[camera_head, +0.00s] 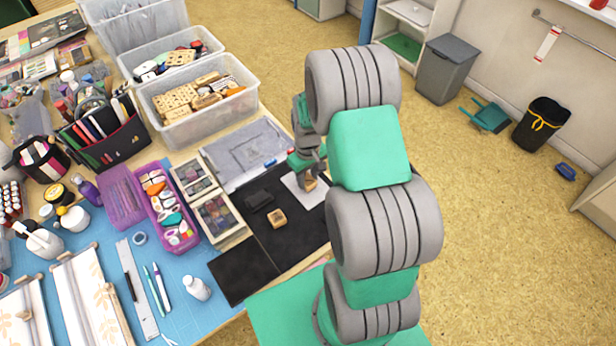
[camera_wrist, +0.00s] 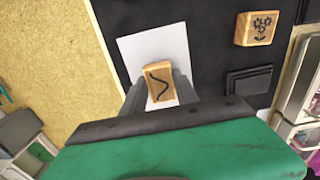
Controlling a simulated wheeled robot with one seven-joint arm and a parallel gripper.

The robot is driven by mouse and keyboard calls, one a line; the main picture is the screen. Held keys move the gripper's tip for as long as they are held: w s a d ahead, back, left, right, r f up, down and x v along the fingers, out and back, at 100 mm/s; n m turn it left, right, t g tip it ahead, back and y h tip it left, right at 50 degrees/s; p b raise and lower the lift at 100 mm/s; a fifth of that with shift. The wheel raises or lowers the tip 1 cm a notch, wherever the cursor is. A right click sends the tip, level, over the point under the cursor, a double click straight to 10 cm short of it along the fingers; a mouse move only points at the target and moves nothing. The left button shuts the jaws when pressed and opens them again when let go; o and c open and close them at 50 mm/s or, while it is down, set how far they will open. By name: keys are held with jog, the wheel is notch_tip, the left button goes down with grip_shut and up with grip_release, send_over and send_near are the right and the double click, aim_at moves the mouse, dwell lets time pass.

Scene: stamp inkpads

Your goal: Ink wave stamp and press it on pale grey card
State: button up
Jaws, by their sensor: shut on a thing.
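My gripper (camera_head: 310,177) is shut on the wave stamp (camera_wrist: 159,84), a small wooden block with a black wavy line on its top. In the wrist view the stamp sits between the grey fingers. A bit of the wooden block (camera_head: 311,185) also shows below the fingers in the head view. The stamp is over the pale grey card (camera_wrist: 138,50), which lies on a black mat; the card also shows in the head view (camera_head: 296,196). I cannot tell whether the stamp touches the card. The closed-looking black inkpad (camera_head: 259,201) lies left of the card; it also shows in the wrist view (camera_wrist: 247,81).
A second wooden stamp with a face-like mark (camera_wrist: 255,28) lies on the black mat (camera_head: 240,275); it also shows in the head view (camera_head: 277,219). Paint boxes (camera_head: 216,212), a purple case (camera_head: 172,238) and a clear bin of wooden stamps (camera_head: 210,128) stand to the left.

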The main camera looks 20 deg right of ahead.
jog(key=shift+s+f+b, duration=0.1)
jog(key=shift+f+b, duration=0.3)
jog(key=shift+f, duration=0.15)
dwell(1.2)
jog(key=shift+r, duration=0.1)
jog(key=shift+r+p, duration=0.4)
jog(key=shift+r, duration=0.2)
jog(key=shift+r+p, duration=1.8)
jog(key=shift+r, duration=0.95)
